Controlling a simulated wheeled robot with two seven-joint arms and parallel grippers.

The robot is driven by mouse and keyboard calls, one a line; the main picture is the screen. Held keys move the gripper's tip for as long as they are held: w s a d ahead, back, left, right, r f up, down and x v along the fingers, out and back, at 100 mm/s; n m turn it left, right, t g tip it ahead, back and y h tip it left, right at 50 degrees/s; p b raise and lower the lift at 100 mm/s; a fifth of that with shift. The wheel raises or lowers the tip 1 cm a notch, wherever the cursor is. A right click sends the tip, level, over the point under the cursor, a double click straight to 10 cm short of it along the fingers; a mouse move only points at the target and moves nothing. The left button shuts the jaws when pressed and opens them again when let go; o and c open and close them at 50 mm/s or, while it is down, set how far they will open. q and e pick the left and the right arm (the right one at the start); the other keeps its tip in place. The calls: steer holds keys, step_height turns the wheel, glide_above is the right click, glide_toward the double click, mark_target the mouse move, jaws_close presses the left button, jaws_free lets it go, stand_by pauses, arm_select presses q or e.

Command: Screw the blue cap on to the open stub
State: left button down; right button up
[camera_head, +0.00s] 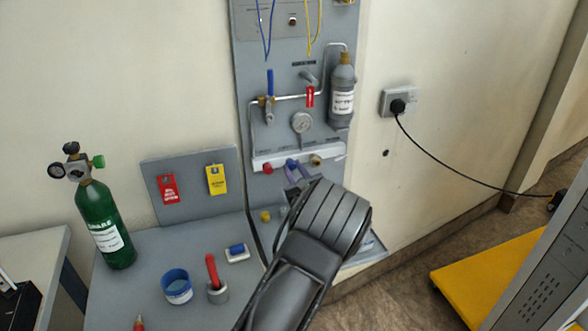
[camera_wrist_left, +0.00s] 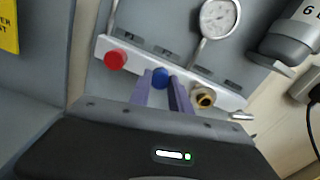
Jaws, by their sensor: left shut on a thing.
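The blue cap (camera_head: 291,163) is at the front of the white manifold bar (camera_head: 284,161), between the red cap (camera_head: 267,168) and a brass fitting (camera_head: 316,160). My left gripper (camera_head: 296,172) has its purple fingers shut on the blue cap. The left wrist view shows the cap (camera_wrist_left: 160,77) at the fingertips, in line with the manifold's second port. The brass fitting (camera_wrist_left: 203,97) has a dark opening to the right of the fingers. Whatever is behind the blue cap is hidden, so I cannot tell whether it touches a stub. My right gripper is not in view.
A gauge (camera_head: 302,122) and a grey bottle (camera_head: 342,92) sit above the manifold. On the bench are a green cylinder (camera_head: 104,227), a blue tub (camera_head: 177,286), a red-handled tool (camera_head: 212,272) and a small blue-and-white item (camera_head: 237,252). My arm covers the bench's right part.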

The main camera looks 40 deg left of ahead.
arm_select(q)
steer(key=shift+r+m+p, duration=0.2)
steer(key=shift+m+p, duration=1)
steer(key=shift+m, duration=0.4)
steer(key=shift+f, duration=0.2)
steer(key=shift+r+m+p, duration=0.2)
steer(key=shift+m+p, duration=0.9)
steer(key=shift+p, duration=0.05)
steer(key=shift+m+p, duration=0.3)
steer(key=shift+m, duration=0.1)
steer(key=shift+f+m, duration=0.15)
steer(key=shift+m, duration=0.15)
steer(key=shift+f, duration=0.1)
